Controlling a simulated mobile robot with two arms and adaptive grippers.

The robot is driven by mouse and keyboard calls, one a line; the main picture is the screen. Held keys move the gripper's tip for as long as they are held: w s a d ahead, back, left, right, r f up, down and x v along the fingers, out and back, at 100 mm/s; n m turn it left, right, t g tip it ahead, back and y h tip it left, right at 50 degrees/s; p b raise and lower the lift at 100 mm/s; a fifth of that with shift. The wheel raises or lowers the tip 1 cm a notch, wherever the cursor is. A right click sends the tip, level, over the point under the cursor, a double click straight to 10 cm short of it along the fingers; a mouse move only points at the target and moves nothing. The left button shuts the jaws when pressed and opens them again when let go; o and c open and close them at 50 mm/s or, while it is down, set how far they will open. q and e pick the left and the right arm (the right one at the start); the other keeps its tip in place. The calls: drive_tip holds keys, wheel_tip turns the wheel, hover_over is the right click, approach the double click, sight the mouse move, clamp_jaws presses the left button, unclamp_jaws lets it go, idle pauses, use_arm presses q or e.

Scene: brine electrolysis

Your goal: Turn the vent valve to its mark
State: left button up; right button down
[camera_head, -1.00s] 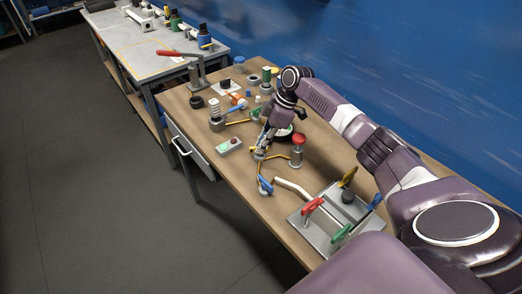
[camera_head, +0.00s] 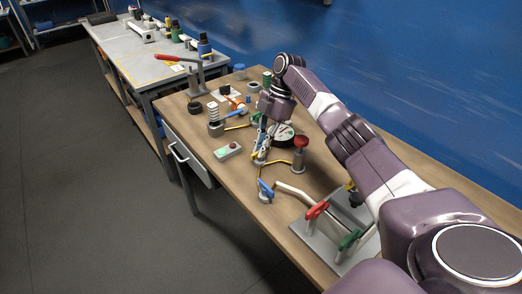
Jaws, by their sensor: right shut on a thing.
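My right gripper (camera_head: 262,146) reaches down from the right onto a small valve (camera_head: 259,161) on the yellow pipe run in the middle of the bench. It is shut on the valve's handle, which the fingers mostly hide. A mark on this valve is too small to make out. Another valve with a blue lever (camera_head: 265,188) stands nearer on the same pipe, apart from the gripper. My left gripper is not in view.
A metal plate with red (camera_head: 317,209) and green (camera_head: 349,239) handles is nearer. A control box (camera_head: 228,151) lies left. The bench's front left is clear.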

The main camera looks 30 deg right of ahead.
drive_tip(key=shift+r, duration=0.1)
drive_tip(key=c, duration=2.1)
unclamp_jaws()
drive_tip(key=v, duration=1.2)
